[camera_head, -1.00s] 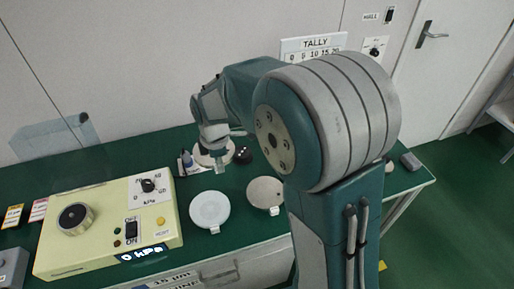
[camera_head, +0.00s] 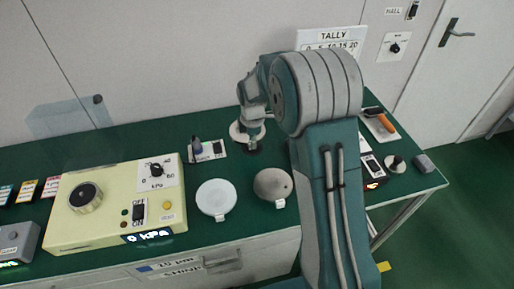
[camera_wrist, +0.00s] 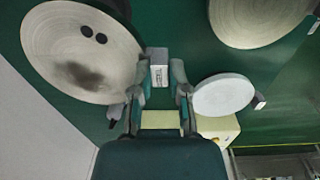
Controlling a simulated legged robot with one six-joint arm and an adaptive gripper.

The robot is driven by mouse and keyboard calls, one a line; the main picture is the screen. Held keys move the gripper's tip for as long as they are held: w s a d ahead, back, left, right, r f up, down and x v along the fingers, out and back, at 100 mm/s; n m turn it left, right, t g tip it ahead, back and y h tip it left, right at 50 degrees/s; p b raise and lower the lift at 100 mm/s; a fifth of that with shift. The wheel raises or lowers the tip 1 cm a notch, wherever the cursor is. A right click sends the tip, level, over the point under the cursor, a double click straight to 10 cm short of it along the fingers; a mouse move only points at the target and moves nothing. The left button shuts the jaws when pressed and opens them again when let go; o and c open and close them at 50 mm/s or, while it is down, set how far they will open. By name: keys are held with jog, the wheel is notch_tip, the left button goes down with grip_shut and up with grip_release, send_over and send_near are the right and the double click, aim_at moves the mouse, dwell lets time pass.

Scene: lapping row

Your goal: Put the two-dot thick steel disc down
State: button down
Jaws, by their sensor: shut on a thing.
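The two-dot thick steel disc (camera_wrist: 82,62) is a pale grey round with two dark dots near its edge and a dark smudge, large at the upper left of the wrist view. A small labelled tab (camera_wrist: 159,68) at its right edge sits between the fingers of my gripper (camera_wrist: 162,90), which is shut on it. In the head view the disc (camera_head: 238,133) shows beside my gripper (camera_head: 253,144), towards the back of the green bench, partly hidden. I cannot tell whether it touches the bench.
A white disc (camera_head: 216,196) and a beige-grey disc (camera_head: 272,183) lie at the bench front. A cream control box (camera_head: 97,222) stands left, with a small switch plate (camera_head: 208,151) behind.

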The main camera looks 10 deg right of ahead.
jog(key=f, duration=0.1)
jog(key=w+d+f, duration=0.1)
jog(key=w, duration=0.1)
jog(key=shift+d+f, duration=0.3)
jog(key=shift+f, duration=0.1)
jog(key=shift+w+d+f, duration=0.1)
jog(key=shift+f, duration=1.65)
jog(key=shift+f, duration=0.1)
jog(key=c, duration=0.6)
grip_release()
